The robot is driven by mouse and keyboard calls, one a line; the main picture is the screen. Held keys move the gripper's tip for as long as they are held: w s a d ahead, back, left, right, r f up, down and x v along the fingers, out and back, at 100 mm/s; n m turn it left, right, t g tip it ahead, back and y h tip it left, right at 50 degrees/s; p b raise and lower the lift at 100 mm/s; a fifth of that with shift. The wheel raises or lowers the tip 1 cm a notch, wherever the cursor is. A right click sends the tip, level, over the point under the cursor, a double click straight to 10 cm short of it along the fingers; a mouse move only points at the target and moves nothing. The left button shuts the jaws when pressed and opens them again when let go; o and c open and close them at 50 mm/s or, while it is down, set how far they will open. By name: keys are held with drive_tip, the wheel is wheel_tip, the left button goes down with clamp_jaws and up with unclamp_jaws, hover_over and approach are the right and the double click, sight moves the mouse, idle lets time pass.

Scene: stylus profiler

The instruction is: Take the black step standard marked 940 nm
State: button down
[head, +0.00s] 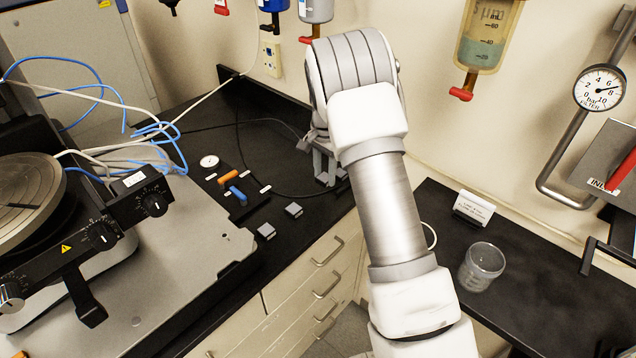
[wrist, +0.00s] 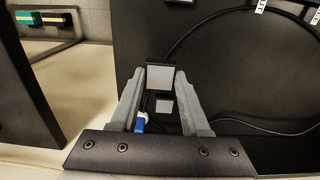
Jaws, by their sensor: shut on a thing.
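My gripper (head: 322,172) is at the back of the black bench in the head view, below the arm. In the wrist view its two grey fingers (wrist: 163,88) are shut on a small block with a grey top face (wrist: 160,77) and dark edges. No marking can be read on it, so I cannot tell whether it is the 940 nm standard. In the head view the fingers hide most of it. Two similar grey-topped blocks, a nearer one (head: 265,232) and a farther one (head: 293,210), lie on the bench left of my gripper. Their markings are also unreadable.
The profiler (head: 130,270) fills the left. A black cable (head: 262,187) runs behind. A clear beaker (head: 482,267) stands on the right bench.

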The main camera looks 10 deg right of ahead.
drive_tip(key=s+d+r+b, duration=0.1)
drive_tip(key=s+d+r, duration=0.4)
drive_tip(key=d, duration=0.3)
drive_tip(key=shift+d+r, duration=0.3)
drive_tip(key=shift+r, duration=0.1)
drive_tip(key=c, duration=0.9)
unclamp_jaws()
clamp_jaws()
